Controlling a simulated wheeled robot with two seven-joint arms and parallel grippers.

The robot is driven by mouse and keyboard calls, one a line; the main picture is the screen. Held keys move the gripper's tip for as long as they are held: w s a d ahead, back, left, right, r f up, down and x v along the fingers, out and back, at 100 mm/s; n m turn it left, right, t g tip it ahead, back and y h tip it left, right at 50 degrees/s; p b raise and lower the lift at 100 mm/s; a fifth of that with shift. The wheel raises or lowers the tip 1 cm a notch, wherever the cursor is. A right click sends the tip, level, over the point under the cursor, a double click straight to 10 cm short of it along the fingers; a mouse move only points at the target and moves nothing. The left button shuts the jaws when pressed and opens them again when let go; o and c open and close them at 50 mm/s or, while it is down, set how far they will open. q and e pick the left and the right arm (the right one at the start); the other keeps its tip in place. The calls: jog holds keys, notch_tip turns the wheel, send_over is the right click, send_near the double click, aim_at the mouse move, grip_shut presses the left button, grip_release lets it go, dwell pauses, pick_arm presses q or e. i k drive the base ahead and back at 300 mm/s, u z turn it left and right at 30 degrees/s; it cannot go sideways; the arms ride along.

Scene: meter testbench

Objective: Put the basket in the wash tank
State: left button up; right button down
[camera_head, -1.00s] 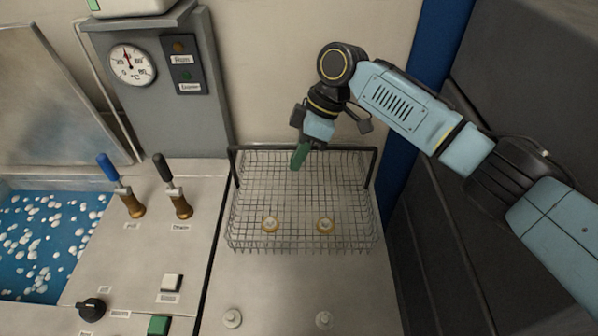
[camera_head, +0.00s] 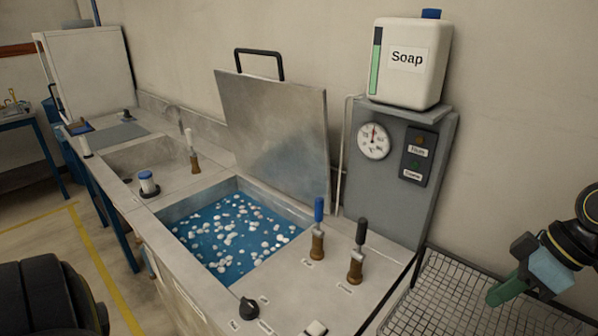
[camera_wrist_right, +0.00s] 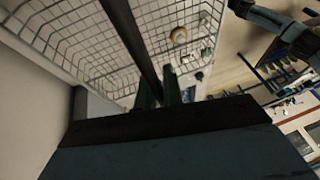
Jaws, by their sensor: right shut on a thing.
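The wire basket (camera_head: 432,300) stands at the lower right of the head view, beside the grey gauge panel, partly cut off by the frame edge. My right gripper (camera_head: 503,291), with green fingers, is over the basket. In the right wrist view my right gripper (camera_wrist_right: 158,92) is shut on the basket's dark handle bar, and the basket's mesh (camera_wrist_right: 75,35) fills the upper left. A brass ring-shaped part (camera_wrist_right: 179,35) shows through the mesh. The wash tank (camera_head: 185,207) holds blue water with white foam, and its lid (camera_head: 275,125) stands raised. My left gripper is not seen.
Between tank and basket stand a blue-handled lever (camera_head: 318,230) and a black-handled lever (camera_head: 357,255). The gauge panel (camera_head: 395,185) carries a soap container (camera_head: 408,65).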

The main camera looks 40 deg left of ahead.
aim_at(233, 263)
jog(key=k, duration=1.5)
jog(key=u, duration=2.7)
jog(key=i, duration=2.95)
jog(key=z, duration=1.6)
